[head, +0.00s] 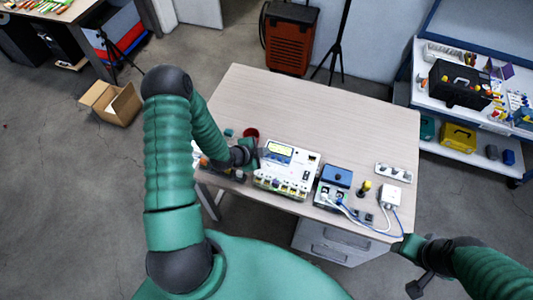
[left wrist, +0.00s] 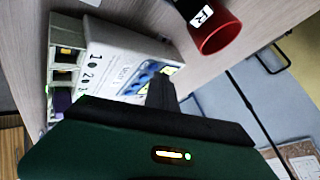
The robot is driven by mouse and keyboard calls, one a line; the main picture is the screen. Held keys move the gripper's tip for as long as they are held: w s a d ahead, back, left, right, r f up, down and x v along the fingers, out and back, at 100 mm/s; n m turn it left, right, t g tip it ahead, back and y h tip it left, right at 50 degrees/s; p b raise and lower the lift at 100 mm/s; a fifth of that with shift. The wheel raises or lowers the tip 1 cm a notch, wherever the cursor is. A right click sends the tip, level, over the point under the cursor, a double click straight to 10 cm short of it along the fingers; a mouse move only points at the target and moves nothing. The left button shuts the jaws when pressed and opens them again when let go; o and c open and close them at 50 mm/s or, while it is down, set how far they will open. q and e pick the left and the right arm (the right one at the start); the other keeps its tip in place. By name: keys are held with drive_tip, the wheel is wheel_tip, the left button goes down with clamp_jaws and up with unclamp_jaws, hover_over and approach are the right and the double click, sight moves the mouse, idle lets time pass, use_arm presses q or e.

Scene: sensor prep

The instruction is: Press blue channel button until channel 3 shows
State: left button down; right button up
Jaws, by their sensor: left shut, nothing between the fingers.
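I cannot read a channel number on the screen. In the left wrist view the white instrument (left wrist: 125,50) has printed digits on its edge and a blue and yellow area partly covered by my gripper. I cannot make out the blue channel button for certain. My left gripper (head: 251,154) is shut and empty, at the left edge of the instrument; whether it touches is unclear. My right gripper (head: 417,287) hangs off the table's front right, its fingers too small to judge.
A blue-topped box (head: 336,177) with cables, a white box (head: 390,196) and a power strip (head: 393,172) lie to the right. A red cup (left wrist: 214,32) marked R stands near my left gripper. The table's back half is clear.

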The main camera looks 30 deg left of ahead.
use_arm(q)
drive_tip(key=shift+r, duration=0.55)
drive_tip(key=shift+r+p, duration=0.1)
drive_tip(key=shift+p, duration=0.2)
wheel_tip(320, 180, up, 5)
drive_tip(key=p, duration=0.3)
drive_tip(key=shift+p, duration=0.3)
